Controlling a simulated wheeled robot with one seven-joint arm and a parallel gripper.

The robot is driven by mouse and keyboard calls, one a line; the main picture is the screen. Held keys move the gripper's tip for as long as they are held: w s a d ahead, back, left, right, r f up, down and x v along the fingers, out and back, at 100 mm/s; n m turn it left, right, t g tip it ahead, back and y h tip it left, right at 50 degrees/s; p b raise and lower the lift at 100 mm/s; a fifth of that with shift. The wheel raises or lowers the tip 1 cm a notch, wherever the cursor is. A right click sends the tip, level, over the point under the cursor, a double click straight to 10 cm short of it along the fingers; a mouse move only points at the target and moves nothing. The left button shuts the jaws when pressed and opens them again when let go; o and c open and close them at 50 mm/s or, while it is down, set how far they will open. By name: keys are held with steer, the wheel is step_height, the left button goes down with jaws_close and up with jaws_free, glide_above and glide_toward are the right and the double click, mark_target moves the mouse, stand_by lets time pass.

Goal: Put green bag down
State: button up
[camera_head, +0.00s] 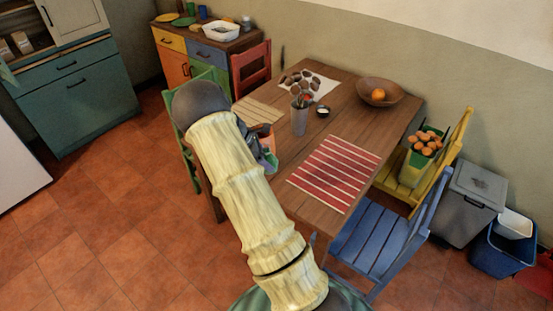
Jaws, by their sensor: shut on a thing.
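My gripper (264,152) is beside the left edge of the wooden table (334,121), mostly hidden behind my own arm. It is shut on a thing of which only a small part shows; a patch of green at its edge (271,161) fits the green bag. The bag's shape and lower side are hidden, and I cannot tell whether it touches the table.
The table holds a red striped mat (335,172), a grey utensil cup (299,120), a small cup (323,111) and a wooden bowl (392,99). A yellow chair (412,169) holds a green container of oranges. A blue chair (378,244) stands in front. Tabletop between mat and bowl is clear.

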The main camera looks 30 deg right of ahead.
steer(key=s+a+r+n+t+p, duration=0.2)
steer(key=a+r+n, duration=0.2)
steer(key=a+r, duration=0.85)
steer(key=s+a+r+n+t+p, duration=0.1)
steer(key=s+a+r+n+p, duration=0.1)
steer(key=s+a+r, duration=0.3)
steer(key=s+a+r+n+t+y+p, duration=0.1)
steer(key=s+a+r+n+t+p, duration=0.1)
steer(key=s+a+r+n, duration=0.2)
steer(key=s+a+r+n+t+p, duration=0.2)
steer(key=s+a+r, duration=0.4)
steer(key=r, duration=0.8)
steer(key=s+n, duration=0.1)
steer(key=s, duration=0.2)
steer(key=shift+s+a+r+n+y, duration=0.15)
steer(key=shift+a+r+n+y, duration=0.15)
steer(key=shift+n+y, duration=0.1)
